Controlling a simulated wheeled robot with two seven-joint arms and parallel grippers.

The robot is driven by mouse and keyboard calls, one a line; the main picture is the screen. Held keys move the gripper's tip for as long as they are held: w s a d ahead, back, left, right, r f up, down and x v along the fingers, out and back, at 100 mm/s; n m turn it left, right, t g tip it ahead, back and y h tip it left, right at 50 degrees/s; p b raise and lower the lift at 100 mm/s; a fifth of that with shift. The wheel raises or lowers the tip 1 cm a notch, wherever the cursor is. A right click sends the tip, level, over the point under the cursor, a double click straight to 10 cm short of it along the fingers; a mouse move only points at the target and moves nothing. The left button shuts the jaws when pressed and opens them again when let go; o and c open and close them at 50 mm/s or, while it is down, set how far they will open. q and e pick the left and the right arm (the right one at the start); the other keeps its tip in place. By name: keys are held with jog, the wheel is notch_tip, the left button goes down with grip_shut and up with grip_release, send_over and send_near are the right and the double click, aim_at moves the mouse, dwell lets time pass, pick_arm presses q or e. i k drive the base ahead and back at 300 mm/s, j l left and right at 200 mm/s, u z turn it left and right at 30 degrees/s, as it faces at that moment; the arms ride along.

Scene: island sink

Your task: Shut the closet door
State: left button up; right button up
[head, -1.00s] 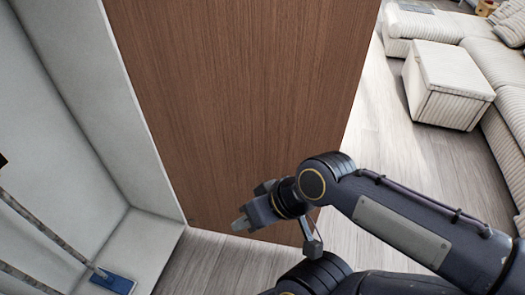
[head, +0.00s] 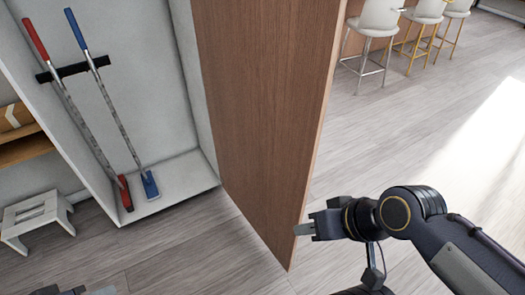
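The closet door (head: 262,110) is a tall brown wood-grain panel. It stands open, swung out from the right side of the white closet (head: 185,185). Its free edge faces right and toward me. My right gripper (head: 303,229) points left, with its fingertips at the lower part of that free edge in the picture. I cannot tell whether it touches the door, and its fingers overlap too much to show a gap. A small dark piece of my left arm or gripper (head: 85,291) shows at the bottom left edge; its fingers cannot be made out.
A red-handled tool (head: 80,110) and a blue-handled tool (head: 110,105) hang upright inside the closet from a black holder (head: 75,69). A white step stool (head: 36,219) stands left of it. Several bar stools (head: 378,25) stand at the back. The floor on the right is clear.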

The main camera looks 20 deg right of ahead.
aim_at(267, 67)
jog(key=l+u, duration=0.2)
jog(key=l, duration=0.3)
jog(key=k+l+u, duration=0.15)
jog(key=l, duration=0.35)
jog(key=k+l+u, duration=0.2)
jog(key=l, duration=0.3)
jog(key=i+l+u, duration=0.15)
jog(key=l, duration=0.55)
jog(key=l+u, duration=0.15)
jog(key=l, duration=0.5)
jog(key=k, duration=0.25)
jog(key=z, duration=0.95)
